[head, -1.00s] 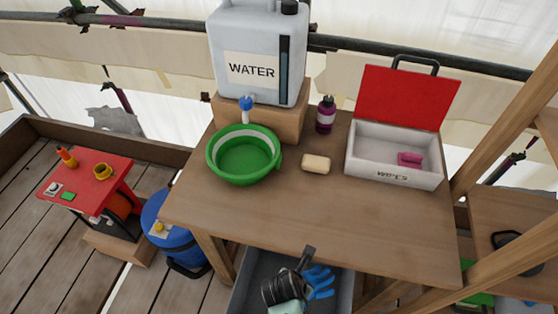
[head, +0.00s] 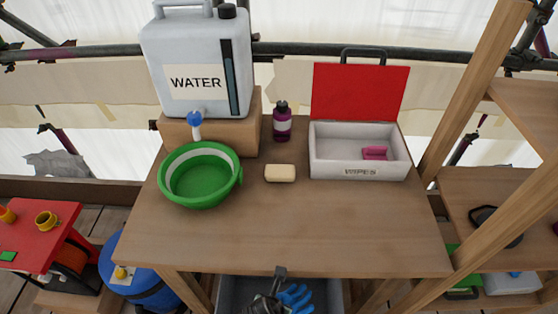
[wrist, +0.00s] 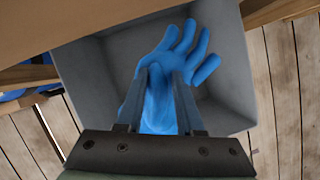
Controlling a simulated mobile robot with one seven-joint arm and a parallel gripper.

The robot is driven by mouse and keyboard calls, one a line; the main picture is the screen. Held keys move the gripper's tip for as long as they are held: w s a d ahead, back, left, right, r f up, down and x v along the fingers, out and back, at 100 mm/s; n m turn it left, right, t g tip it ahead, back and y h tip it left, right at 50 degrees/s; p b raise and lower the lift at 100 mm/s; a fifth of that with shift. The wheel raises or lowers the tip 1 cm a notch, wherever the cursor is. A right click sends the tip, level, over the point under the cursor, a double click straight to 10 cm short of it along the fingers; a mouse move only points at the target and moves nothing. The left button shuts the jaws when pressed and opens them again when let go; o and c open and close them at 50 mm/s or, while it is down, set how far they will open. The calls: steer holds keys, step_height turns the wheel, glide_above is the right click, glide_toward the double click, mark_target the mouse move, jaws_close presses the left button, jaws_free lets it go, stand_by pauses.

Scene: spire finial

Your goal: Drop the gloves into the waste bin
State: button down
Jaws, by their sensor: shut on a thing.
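A blue glove (wrist: 160,100) is between the two fingers of my gripper (wrist: 167,80), which is shut on it. Its fingers spread out past the fingertips. Only one glove shape can be made out. Below it in the wrist view is the open grey waste bin (wrist: 95,75), with the glove over its opening. I cannot tell the height of the glove above the bin floor. In the head view the bin (head: 232,290) stands under the front edge of the table, and the glove (head: 295,298) shows at the bottom edge, partly hidden by my gripper (head: 280,290).
The wooden table (head: 280,230) overhangs the bin. On it are a green basin (head: 200,180), a soap bar (head: 280,173), a purple bottle (head: 282,122), a wipes box (head: 358,150) and a water container (head: 195,65). A blue tank (head: 140,270) stands left of the table.

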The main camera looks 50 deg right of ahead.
steer(key=shift+c, duration=2.3)
jaws_free()
steer(key=p+v, duration=0.2)
steer(key=v, duration=1.1)
steer(key=shift+p, duration=0.4)
